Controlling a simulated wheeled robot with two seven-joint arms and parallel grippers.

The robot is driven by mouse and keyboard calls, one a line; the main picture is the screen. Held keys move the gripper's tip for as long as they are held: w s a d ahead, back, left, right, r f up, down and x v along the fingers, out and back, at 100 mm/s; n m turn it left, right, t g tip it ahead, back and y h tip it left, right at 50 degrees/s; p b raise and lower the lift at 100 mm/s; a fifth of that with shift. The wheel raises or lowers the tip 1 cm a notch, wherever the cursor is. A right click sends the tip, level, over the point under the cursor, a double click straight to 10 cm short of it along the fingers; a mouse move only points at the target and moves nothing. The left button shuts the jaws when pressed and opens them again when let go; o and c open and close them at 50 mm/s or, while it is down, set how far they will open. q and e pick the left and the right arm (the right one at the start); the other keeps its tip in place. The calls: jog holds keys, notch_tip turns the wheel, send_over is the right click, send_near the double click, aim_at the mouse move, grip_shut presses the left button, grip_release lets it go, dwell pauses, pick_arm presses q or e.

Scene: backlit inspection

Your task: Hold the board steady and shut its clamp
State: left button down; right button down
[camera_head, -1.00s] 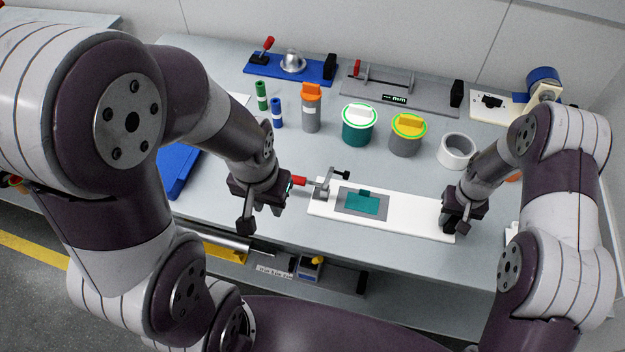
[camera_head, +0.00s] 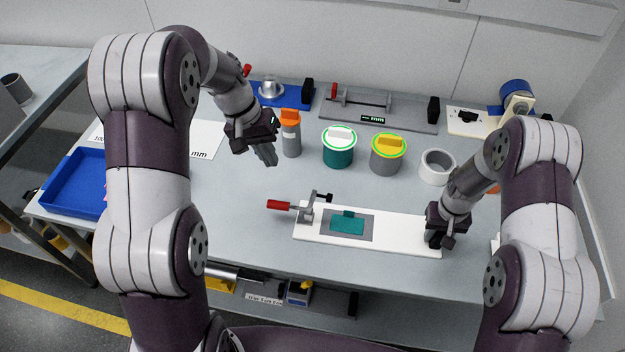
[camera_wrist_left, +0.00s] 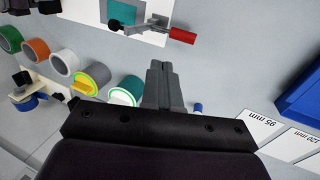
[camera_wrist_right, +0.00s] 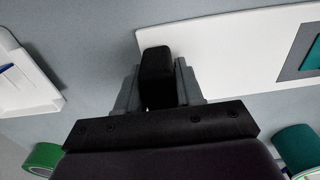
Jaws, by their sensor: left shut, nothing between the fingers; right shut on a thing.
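The white board (camera_head: 395,236) lies flat on the table, with a grey plate carrying a teal piece (camera_head: 347,223) on it. The clamp (camera_head: 306,213) stands at its left end, its red handle (camera_head: 279,204) pointing out left and its black-tipped arm reaching right; I cannot tell whether the tip presses on anything. Both show in the left wrist view, the handle at top centre (camera_wrist_left: 182,35). My left gripper (camera_head: 268,155) is shut and empty, above the table behind the handle and apart from it. My right gripper (camera_head: 440,240) is shut on the black block (camera_wrist_right: 157,72) at the board's right end.
Behind the board stand an orange-topped container (camera_head: 291,138), a teal canister (camera_head: 338,152), a yellow-lidded canister (camera_head: 387,158) and a white ring (camera_head: 437,167). A blue tray (camera_head: 72,185) is at the left. The table left of the handle is clear.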

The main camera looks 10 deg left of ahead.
pick_arm(q)
send_over(287, 204)
notch_tip(287, 204, down, 10)
jog(key=shift+r, duration=0.2)
pick_arm(e)
jog(key=shift+s+f, duration=0.1)
jog(key=shift+s, duration=0.05)
pick_arm(q)
jog(key=d, duration=0.3)
jog(key=shift+d+f, duration=0.15)
jog(key=shift+f, duration=0.05)
jog(key=shift+d, duration=0.25)
jog(key=shift+d, duration=0.1)
jog(key=shift+d+y, duration=0.2)
jog(key=shift+y, duration=0.2)
